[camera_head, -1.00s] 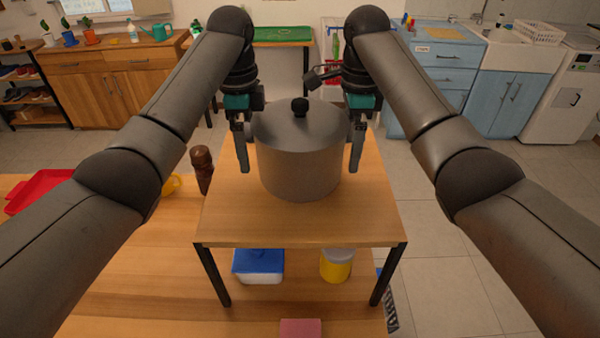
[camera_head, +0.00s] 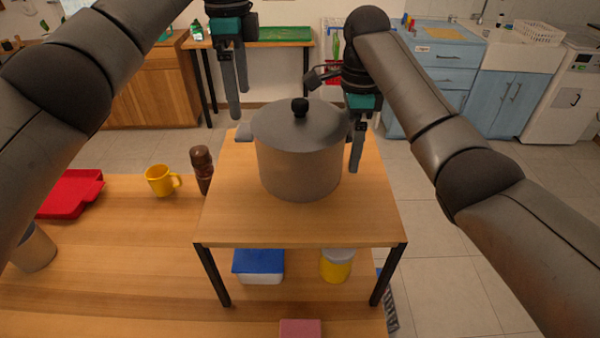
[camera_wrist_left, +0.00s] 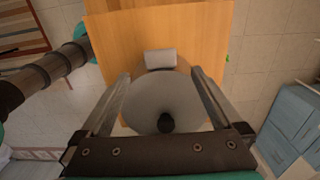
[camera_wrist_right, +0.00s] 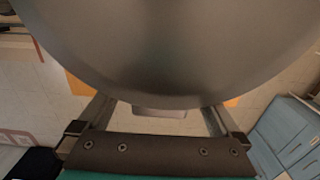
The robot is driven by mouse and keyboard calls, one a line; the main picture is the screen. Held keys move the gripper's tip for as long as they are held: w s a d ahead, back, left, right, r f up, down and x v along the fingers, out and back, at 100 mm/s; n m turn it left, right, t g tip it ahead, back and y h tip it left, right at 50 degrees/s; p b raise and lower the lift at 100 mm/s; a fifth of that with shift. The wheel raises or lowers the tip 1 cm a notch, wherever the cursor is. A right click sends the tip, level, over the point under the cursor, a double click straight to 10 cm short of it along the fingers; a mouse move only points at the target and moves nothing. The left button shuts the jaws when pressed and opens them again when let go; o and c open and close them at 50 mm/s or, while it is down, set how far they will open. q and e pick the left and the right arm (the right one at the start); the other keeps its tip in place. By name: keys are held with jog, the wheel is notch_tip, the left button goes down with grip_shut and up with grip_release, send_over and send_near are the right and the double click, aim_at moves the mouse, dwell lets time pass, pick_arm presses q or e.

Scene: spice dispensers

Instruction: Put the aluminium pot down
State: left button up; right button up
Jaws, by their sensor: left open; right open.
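The aluminium pot (camera_head: 300,160), grey with a lid and black knob, stands upright on the small raised wooden stand (camera_head: 300,225). My left gripper (camera_head: 237,103) is open and empty, above and to the left of the pot, apart from it. The left wrist view looks down on the pot's lid (camera_wrist_left: 165,95) and a side handle (camera_wrist_left: 160,59). My right gripper (camera_head: 357,150) is open at the pot's right side. In the right wrist view the pot (camera_wrist_right: 170,50) fills the top, with a handle (camera_wrist_right: 159,112) between the fingers; contact cannot be told.
A brown grinder (camera_head: 202,170), a yellow mug (camera_head: 160,180) and a red tray (camera_head: 70,194) are on the table left of the stand. A blue-lidded box (camera_head: 258,265) and a yellow jar (camera_head: 336,265) sit under the stand. The stand's front is clear.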

pick_arm(q)
jog(key=shift+r, duration=0.15)
pick_arm(e)
jog(key=shift+w+r, duration=0.1)
jog(key=shift+r, duration=0.55)
notch_tip(320, 180, up, 11)
jog(key=shift+f, duration=0.15)
